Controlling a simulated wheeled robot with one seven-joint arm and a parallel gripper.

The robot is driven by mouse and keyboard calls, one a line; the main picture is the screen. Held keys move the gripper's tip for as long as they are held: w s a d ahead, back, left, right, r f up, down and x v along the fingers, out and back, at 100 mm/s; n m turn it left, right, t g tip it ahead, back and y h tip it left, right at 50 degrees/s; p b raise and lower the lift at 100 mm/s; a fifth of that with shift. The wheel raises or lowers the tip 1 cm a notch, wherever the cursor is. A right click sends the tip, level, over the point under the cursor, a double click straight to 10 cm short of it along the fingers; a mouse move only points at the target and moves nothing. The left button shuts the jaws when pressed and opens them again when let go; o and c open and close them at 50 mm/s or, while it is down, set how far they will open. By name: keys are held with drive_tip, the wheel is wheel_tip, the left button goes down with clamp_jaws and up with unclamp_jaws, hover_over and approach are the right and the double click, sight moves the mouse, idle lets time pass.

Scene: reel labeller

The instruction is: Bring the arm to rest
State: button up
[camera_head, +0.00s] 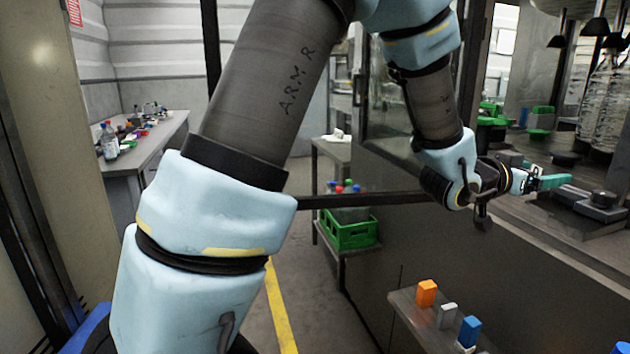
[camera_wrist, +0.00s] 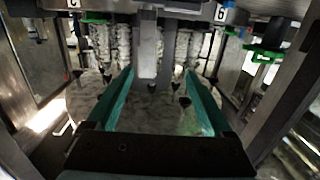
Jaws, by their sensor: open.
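My arm fills the middle of the head view, bent up and over to the right, with its wrist reaching over the edge of the labelling machine. My gripper (camera_head: 549,182) has green fingers and points right, over the machine's metal deck (camera_head: 545,229). In the wrist view my gripper (camera_wrist: 158,95) shows two green fingers spread wide apart, with nothing held between them. Beyond the fingers are a pale round surface and hanging strings of clear bottles (camera_wrist: 186,47).
A dark frame bar (camera_head: 365,199) crosses behind my arm. A shelf (camera_head: 408,308) at lower right holds orange, grey and blue blocks. A green crate (camera_head: 350,231) stands on a low rack. A cluttered bench (camera_head: 150,146) is at left. Floor beside the yellow line (camera_head: 281,306) is clear.

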drive_tip(key=w+a+f+n+t+y, duration=0.1)
drive_tip(key=w+a+f+n+y, duration=0.2)
drive_tip(key=a, duration=0.5)
drive_tip(key=w+a+f+n+t+y, duration=0.1)
drive_tip(key=w+a+f+y, duration=0.3)
drive_tip(key=a, duration=0.5)
drive_tip(key=w+a+f+n+t+y, duration=0.1)
drive_tip(key=w+a+f+n+y, duration=0.2)
drive_tip(key=w+a, duration=0.35)
drive_tip(key=s+a+f+n+g+y, duration=0.2)
drive_tip(key=s+a+y, duration=0.1)
drive_tip(key=a, duration=0.6)
drive_tip(key=s+a+f+n+g+y, duration=0.1)
drive_tip(key=s+a+f+y, duration=0.1)
drive_tip(key=a, duration=0.7)
drive_tip(key=s+a+f+n+g+y, duration=0.1)
drive_tip(key=s+a+f+n+g, duration=0.1)
drive_tip(key=s+a, duration=0.7)
drive_tip(key=shift+s+n+g, duration=0.25)
drive_tip(key=shift+n+g, duration=0.35)
drive_tip(key=shift+g, duration=0.3)
